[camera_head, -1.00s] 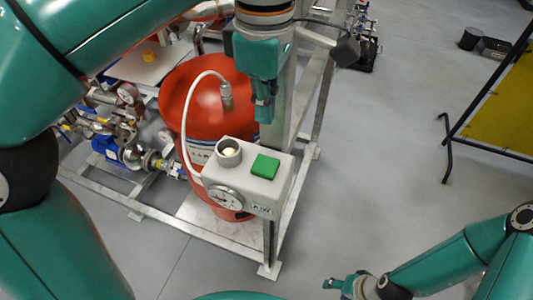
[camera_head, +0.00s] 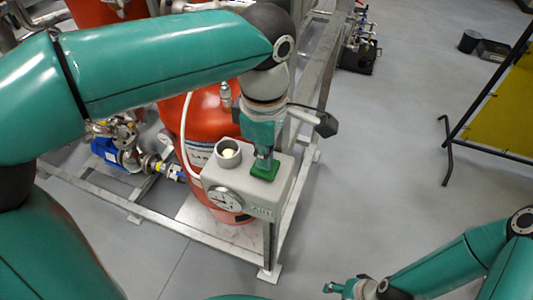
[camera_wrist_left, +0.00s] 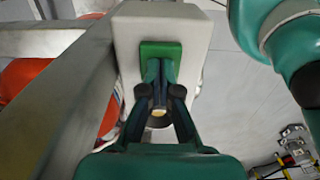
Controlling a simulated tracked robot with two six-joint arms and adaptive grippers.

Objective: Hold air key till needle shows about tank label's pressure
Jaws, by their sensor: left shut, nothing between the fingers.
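The green air key (camera_head: 266,173) sits on top of the pale control box (camera_head: 282,190). It also shows in the left wrist view (camera_wrist_left: 160,46). My left gripper (camera_head: 264,161) is shut and empty, pointing down with its fingertips at the key; they appear to touch it. The round white gauge (camera_head: 226,200) is on the box's front face; its needle is too small to read surely. The red tank (camera_head: 205,118) stands behind the box. Its label (camera_head: 199,152) is partly hidden and unreadable. My right gripper (camera_head: 336,287) is low in the head view, away from the box; its jaws are unclear.
A grey round cup-like fitting (camera_head: 229,153) stands on the box left of the key. A white hose (camera_head: 184,135) runs beside the tank. A metal frame (camera_head: 303,165) surrounds them. Pump piping (camera_head: 125,150) is at left. Floor at right is clear up to a yellow panel (camera_head: 500,100).

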